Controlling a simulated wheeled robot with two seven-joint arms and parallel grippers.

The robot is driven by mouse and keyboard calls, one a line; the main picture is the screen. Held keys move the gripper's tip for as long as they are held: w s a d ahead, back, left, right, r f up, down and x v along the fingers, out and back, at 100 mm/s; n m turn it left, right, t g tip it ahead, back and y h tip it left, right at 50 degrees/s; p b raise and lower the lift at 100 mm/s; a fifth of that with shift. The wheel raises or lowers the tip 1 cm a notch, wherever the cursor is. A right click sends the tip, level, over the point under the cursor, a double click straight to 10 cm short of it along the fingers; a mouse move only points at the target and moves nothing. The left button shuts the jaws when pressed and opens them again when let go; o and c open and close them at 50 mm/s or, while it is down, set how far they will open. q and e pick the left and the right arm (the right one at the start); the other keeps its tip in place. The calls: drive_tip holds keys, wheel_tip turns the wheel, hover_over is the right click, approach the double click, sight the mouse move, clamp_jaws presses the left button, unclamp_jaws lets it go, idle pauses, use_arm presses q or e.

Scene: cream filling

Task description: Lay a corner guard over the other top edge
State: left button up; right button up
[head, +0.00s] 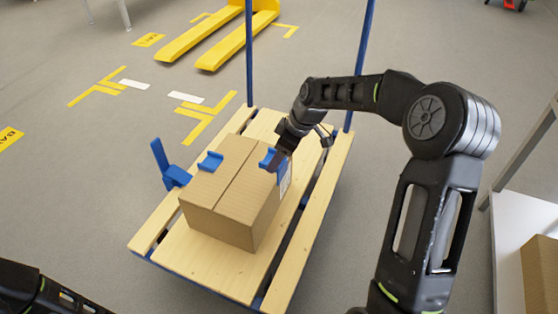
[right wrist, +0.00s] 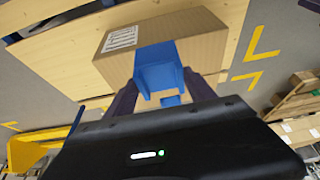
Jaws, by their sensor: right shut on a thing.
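A closed cardboard box (head: 222,205) sits on the slatted wooden deck. One blue corner guard (head: 210,161) lies over its left top edge. My right gripper (head: 279,162) is shut on a second blue corner guard (head: 267,158) at the right top edge. In the right wrist view, this guard (right wrist: 158,68) sits between my two dark fingers against the box (right wrist: 195,42); whether it rests fully on the edge, I cannot tell. My left arm shows only at the lower left corner of the head view, and its gripper is out of view.
The wooden deck (head: 185,252) has blue upright posts (head: 249,55) at its far side. A blue upright bracket (head: 170,167) stands left of the box. A yellow pallet jack (head: 222,38) is on the floor behind. A white table (head: 528,213) with another carton (head: 541,270) is at right.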

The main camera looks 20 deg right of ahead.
drive_tip(key=shift+f, duration=0.1)
drive_tip(key=b, duration=0.7)
approach(267, 183)
drive_tip(key=x, duration=0.3)
drive_tip(key=d+x, duration=0.1)
drive_tip(key=x, duration=0.1)
drive_tip(key=shift+s+f, duration=0.25)
drive_tip(key=shift+s, duration=0.1)
drive_tip(key=shift+w+a, duration=0.2)
drive_tip(key=shift+a, duration=0.05)
drive_tip(key=shift+w+a+f, duration=0.15)
drive_tip(key=shift+w+a+f, duration=0.15)
drive_tip(key=shift+w+a, duration=0.05)
drive_tip(key=o, duration=1.5)
drive_tip(key=shift+c, duration=0.2)
drive_tip(key=p+v, duration=0.3)
drive_tip(key=v, duration=0.4)
drive_tip(key=shift+d+r, duration=0.1)
drive_tip(key=shift+r, duration=0.25)
